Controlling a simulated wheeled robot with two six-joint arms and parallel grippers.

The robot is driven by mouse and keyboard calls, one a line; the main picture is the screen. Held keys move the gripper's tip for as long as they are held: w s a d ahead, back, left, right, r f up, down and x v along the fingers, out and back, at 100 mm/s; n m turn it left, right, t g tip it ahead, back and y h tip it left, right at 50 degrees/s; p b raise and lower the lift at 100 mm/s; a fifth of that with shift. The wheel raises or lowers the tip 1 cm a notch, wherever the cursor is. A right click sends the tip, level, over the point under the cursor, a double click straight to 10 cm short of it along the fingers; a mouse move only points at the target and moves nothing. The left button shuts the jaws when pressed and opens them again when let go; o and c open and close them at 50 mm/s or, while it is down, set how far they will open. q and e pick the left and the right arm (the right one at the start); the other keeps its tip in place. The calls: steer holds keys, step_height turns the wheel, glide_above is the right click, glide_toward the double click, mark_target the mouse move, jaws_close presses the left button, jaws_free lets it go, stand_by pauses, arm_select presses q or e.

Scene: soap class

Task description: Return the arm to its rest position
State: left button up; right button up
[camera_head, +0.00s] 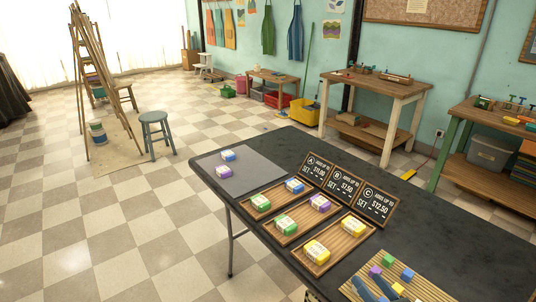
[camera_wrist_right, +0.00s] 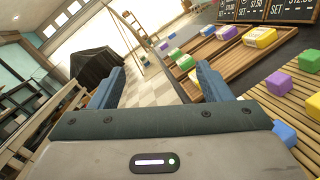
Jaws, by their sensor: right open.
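A blue soap (camera_head: 228,155) and a purple soap (camera_head: 223,172) lie on the grey mat (camera_head: 252,178). My left gripper is out of view.
Green (camera_head: 388,261), purple (camera_head: 375,271), blue (camera_head: 407,274) and yellow (camera_head: 398,288) cubes sit on the slatted board, close to the right gripper. Price signs A (camera_head: 317,170), B (camera_head: 345,186) and C (camera_head: 376,205) stand behind the trays. The black table's (camera_head: 450,240) right part is clear.

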steer(key=s+d+f+m+g+h, duration=0.1)
steer(key=s+d+m+h, duration=0.2)
steer(key=d+m+h, duration=0.7)
steer(key=s+d+f+m+g+h, duration=0.15)
steer(key=s+m+h, duration=0.25)
steer(key=m, duration=1.2)
steer(key=s+a+f+m+g+y, duration=0.3)
steer(key=s+a+f+m+g, duration=0.15)
steer(key=s, duration=0.35)
steer(key=s+a+f+m+g+y, duration=0.3)
steer(key=s+a+f+m+g, duration=0.15)
steer(key=s+g, duration=0.2)
steer(key=d+f+g, duration=0.1)
steer(key=d+f, duration=0.2)
steer(key=f, duration=2.6)
steer(key=s+d+f+g, duration=0.1)
steer(key=s+f, duration=1.6)
steer(key=f, duration=0.3)
steer(key=shift+s+d+f, duration=0.25)
